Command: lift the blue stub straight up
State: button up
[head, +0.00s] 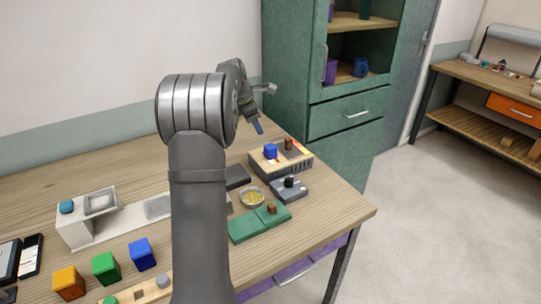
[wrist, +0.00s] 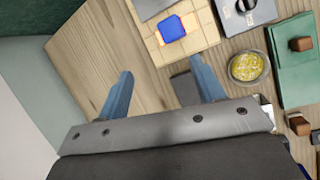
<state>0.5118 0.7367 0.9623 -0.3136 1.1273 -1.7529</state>
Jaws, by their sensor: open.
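A short blue stub (head: 270,151) stands on the light tiled top of a low box (head: 290,166). In the wrist view the stub (wrist: 172,28) shows near the top, on the pale tile grid (wrist: 203,22), with an orange patch along its lower edge. My gripper (head: 258,127) is above the table, a little left of the stub and behind it in the head view. In the wrist view its two blue fingers (wrist: 161,66) are spread wide with nothing between them. The stub lies beyond the fingertips, apart from them.
A dark brown block (head: 288,144) stands beside the stub on the box. A grey unit with a black knob (head: 289,182), a yellow-filled dish (head: 252,198) and a green case (head: 262,222) are close by. A green cabinet (head: 290,70) stands behind the table.

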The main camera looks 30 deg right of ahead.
notch_tip(320, 180, up, 3)
jog(key=n+g, duration=0.2)
jog(key=n, duration=0.1)
send_near(270, 146)
jog(key=x, duration=0.3)
jog(key=s+x, duration=0.1)
jog(key=x, duration=0.1)
jog(key=shift+w+x, duration=0.25)
jog(key=shift+x, duration=1.1)
jog(key=shift+w+x, duration=0.2)
jog(key=shift+x, duration=1.1)
jog(key=c, duration=1.1)
jog(key=shift+c, duration=0.2)
jog(key=shift+r, duration=0.1)
